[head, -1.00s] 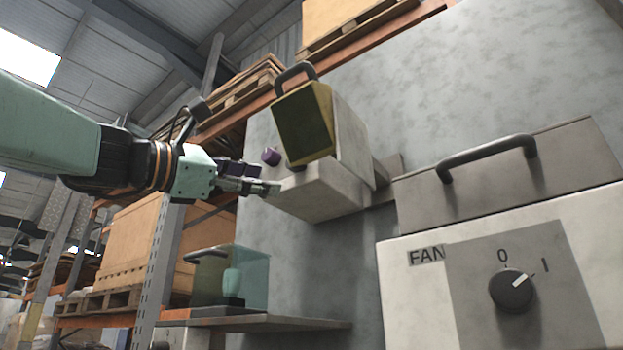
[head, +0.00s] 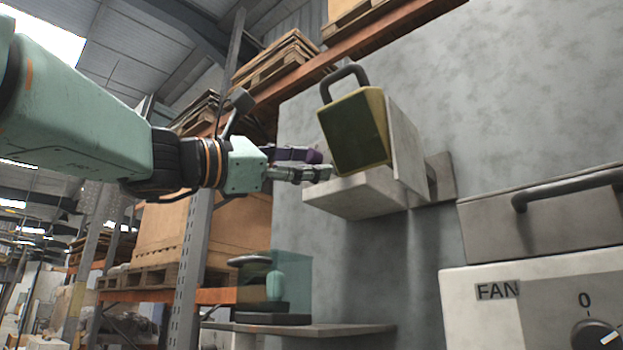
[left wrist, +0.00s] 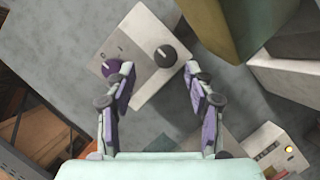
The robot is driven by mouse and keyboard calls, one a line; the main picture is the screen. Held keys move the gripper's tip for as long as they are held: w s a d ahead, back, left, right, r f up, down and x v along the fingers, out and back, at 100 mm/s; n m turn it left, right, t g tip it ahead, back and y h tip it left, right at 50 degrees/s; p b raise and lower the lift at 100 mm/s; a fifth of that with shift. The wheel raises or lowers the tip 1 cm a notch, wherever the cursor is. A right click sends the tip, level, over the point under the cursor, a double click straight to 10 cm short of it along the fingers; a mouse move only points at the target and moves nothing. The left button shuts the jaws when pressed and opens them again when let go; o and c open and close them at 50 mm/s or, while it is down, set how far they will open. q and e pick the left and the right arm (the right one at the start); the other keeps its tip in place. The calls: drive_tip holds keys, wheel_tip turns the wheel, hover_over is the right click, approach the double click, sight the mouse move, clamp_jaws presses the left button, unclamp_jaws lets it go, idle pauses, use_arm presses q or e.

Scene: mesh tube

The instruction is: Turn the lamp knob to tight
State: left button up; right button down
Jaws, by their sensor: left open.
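My left gripper (head: 322,165) is open, its fingertips in front of the pale wall box (head: 362,192) below an olive box-shaped unit with a black handle (head: 354,132). In the left wrist view the open gripper (left wrist: 159,68) faces a pale panel (left wrist: 150,88) with two round knobs. A dark knob with a pointer (left wrist: 165,56) shows between the fingertips, nearer the right one. I cannot read which knob is the lamp's, and contact is not clear. My right gripper is not in view.
A panel marked FAN (head: 497,291) with a dark knob (head: 597,336) and a handled lid (head: 570,205) stands at the right. A shelf (head: 300,328) with a glass-covered unit (head: 290,285) is below. Orange racking (head: 215,296) stands behind at the left.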

use_arm(q)
drive_tip(key=p+x, duration=0.3)
drive_tip(key=shift+w+d+f, duration=0.1)
drive_tip(key=shift+d, duration=0.15)
drive_tip(key=shift+w+d+f, duration=0.2)
drive_tip(key=shift+w+d, duration=0.1)
drive_tip(key=shift+d, duration=0.5)
drive_tip(key=shift+c, duration=0.4)
drive_tip(key=shift+d, duration=0.2)
drive_tip(key=shift+c, duration=0.7)
drive_tip(key=shift+s+a+r, duration=0.1)
drive_tip(key=shift+s+a, duration=0.1)
drive_tip(key=shift+a, duration=0.4)
drive_tip(key=c, duration=0.5)
drive_tip(key=shift+r, duration=0.1)
clamp_jaws()
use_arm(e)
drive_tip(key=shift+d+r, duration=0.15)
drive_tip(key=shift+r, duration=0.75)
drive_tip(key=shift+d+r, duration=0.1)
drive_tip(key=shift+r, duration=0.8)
